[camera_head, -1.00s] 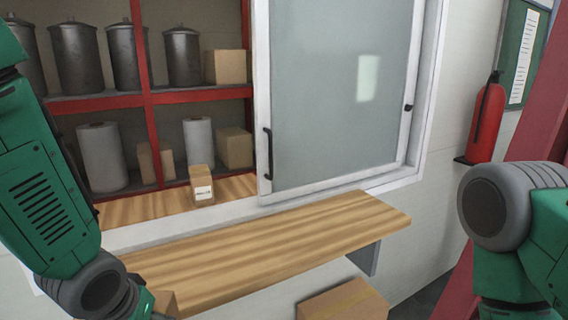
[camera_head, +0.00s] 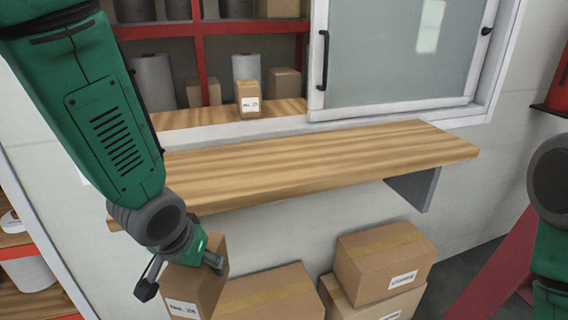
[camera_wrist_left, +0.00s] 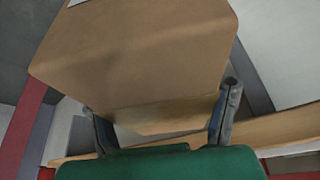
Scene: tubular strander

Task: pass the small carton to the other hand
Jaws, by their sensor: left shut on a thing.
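The small carton (camera_head: 196,285) is brown with a white printed label on its lower front. My left gripper (camera_head: 185,268) is shut on it, with one finger on each side near its top. The carton hangs below the wooden counter's level, at the lower left of the head view. In the left wrist view the carton (camera_wrist_left: 140,55) fills the upper middle, between the two fingers (camera_wrist_left: 165,125). My right arm shows at the right edge of the head view, but its gripper is out of the picture.
A wooden counter (camera_head: 320,165) juts from the wall under a sliding window (camera_head: 405,55). Another small labelled carton (camera_head: 249,98) stands on the sill. Larger cartons (camera_head: 385,258) are stacked below the counter. A red-framed shelf (camera_head: 25,240) stands at the left.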

